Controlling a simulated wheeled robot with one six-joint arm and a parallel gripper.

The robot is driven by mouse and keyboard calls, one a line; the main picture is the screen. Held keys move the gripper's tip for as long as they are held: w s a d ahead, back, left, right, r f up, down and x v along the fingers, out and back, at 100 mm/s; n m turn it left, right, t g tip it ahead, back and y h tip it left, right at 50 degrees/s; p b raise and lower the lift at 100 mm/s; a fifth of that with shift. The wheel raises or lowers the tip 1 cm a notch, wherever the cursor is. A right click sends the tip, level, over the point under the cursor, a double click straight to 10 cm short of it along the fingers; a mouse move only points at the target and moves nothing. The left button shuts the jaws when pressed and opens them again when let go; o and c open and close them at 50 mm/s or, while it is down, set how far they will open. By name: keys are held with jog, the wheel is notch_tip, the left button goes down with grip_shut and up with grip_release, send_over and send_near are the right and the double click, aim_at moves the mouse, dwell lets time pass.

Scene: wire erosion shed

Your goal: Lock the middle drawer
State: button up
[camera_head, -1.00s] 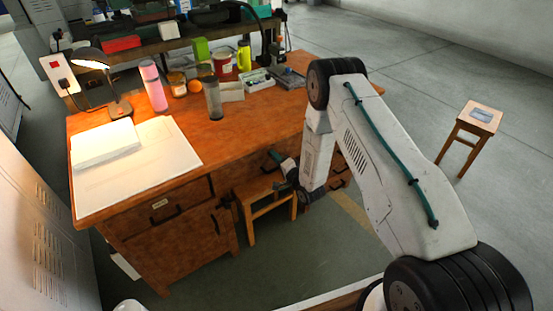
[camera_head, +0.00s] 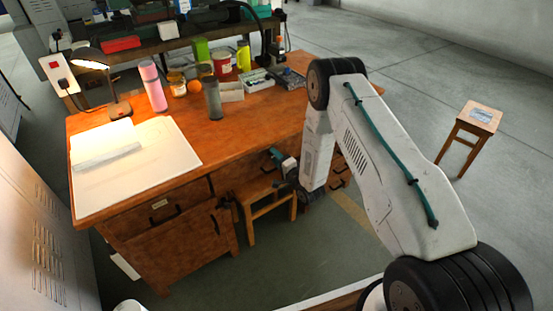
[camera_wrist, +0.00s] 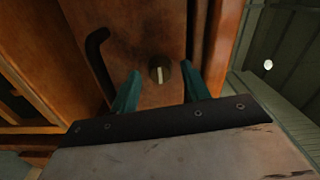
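In the wrist view, a round dark lock knob (camera_wrist: 159,68) with a pale upright line sits on a brown wooden front (camera_wrist: 145,28). A black bar handle (camera_wrist: 97,62) is to its left. My gripper (camera_wrist: 160,72) is open, with one teal finger on each side of the knob; I cannot tell whether they touch it. In the head view, my gripper (camera_head: 280,170) is at the desk's knee space, partly hidden by my arm. My arm covers most of the right-hand drawers (camera_head: 343,172), so I cannot tell which drawer bears the knob.
The wooden desk (camera_head: 250,122) carries a lamp (camera_head: 117,105), white sheets, bottles and tins. A wooden stool (camera_head: 268,205) stands under the desk, close to my gripper. Another stool (camera_head: 482,112) stands at the right. Floor between is clear.

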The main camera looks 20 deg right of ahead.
jog(key=shift+s, duration=0.1)
jog(key=v, duration=0.7)
jog(key=shift+s, duration=0.25)
